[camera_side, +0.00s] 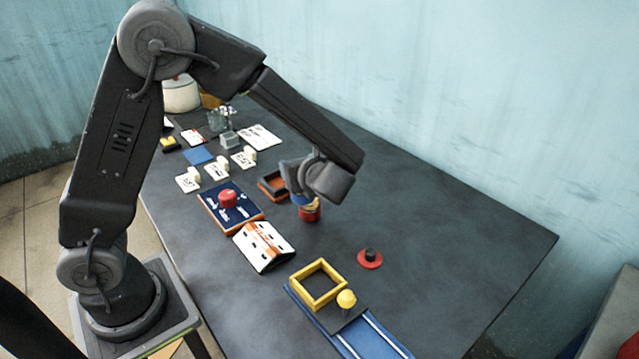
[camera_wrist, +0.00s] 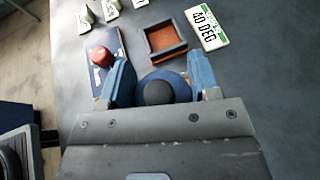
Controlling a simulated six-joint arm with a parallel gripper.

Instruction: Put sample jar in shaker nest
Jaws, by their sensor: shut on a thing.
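My gripper (camera_side: 302,197) is shut on the sample jar (camera_side: 310,213), a small round jar with red and yellowish bands. The side view shows it low over the dark table; I cannot tell whether its base touches. In the wrist view the jar (camera_wrist: 180,82) shows from above as a blue round top with a dark cap, between my two blue fingers. A square yellow frame (camera_side: 318,283) on a blue railed base, seemingly the shaker nest, stands nearer the side camera. It looks empty and is out of the wrist view.
An open orange-brown tray (camera_side: 272,186) lies close beside the jar, with a "40 DEG" card (camera_wrist: 206,27) beyond it. A blue board (camera_side: 214,212) bears a red knob. A white panel (camera_side: 264,246) and a red disc with a black knob (camera_side: 370,259) flank the clear table between jar and frame.

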